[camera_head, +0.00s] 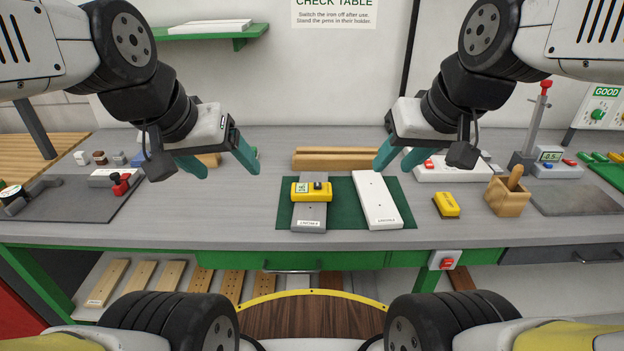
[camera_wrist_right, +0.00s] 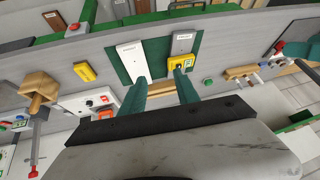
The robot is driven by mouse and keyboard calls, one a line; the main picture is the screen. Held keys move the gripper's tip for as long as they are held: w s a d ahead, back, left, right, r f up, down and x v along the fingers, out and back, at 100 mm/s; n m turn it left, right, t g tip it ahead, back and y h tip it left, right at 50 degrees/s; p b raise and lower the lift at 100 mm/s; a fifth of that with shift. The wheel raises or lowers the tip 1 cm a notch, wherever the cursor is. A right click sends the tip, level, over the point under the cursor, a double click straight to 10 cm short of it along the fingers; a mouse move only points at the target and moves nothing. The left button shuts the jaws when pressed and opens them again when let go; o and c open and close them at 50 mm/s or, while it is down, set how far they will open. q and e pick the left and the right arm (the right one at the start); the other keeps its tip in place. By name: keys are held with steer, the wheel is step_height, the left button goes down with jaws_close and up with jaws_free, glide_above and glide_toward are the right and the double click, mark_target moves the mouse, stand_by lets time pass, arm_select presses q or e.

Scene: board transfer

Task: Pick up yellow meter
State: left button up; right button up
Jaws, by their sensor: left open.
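The yellow meter (camera_head: 312,191) has a small display and a dark knob. It lies across a grey board (camera_head: 309,214) on the green mat (camera_head: 343,190). My left gripper (camera_head: 219,165) is open and empty, above the table to the left of the meter. My right gripper (camera_head: 397,161) is open and empty, above the table to the right of the meter and behind the white board. Neither gripper touches the meter.
A white board (camera_head: 377,199) lies on the mat right of the meter. Wooden bars (camera_head: 340,158) lie behind the mat.

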steer(key=o, duration=0.7)
steer(key=w+n, duration=0.1)
steer(key=w+a+n+g, duration=0.1)
steer(key=w, duration=0.1)
steer(key=w+n, duration=0.1)
steer(key=shift+w+a+f, duration=0.1)
steer(key=shift+w+a, duration=0.15)
steer(key=shift+w, duration=0.15)
steer(key=shift+o, duration=0.2)
steer(key=w+a+f+n+g, duration=0.2)
steer(key=w+n, duration=0.3)
steer(key=w, duration=0.3)
steer(key=shift+a+f+g, duration=0.3)
steer(key=shift+a+f, duration=0.25)
steer(key=shift+a, duration=0.25)
steer(key=n+g+h, duration=0.2)
steer(key=n, duration=0.6)
glide_above(317, 184)
steer(key=f, duration=1)
steer(key=shift+s+d+f, duration=0.1)
steer(key=shift+s+d, duration=0.05)
steer(key=shift+d, duration=0.05)
steer(key=shift+a+f, duration=0.15)
steer(key=shift+f, duration=0.15)
steer(key=shift+a+f, duration=0.1)
steer(key=shift+f, duration=3.65)
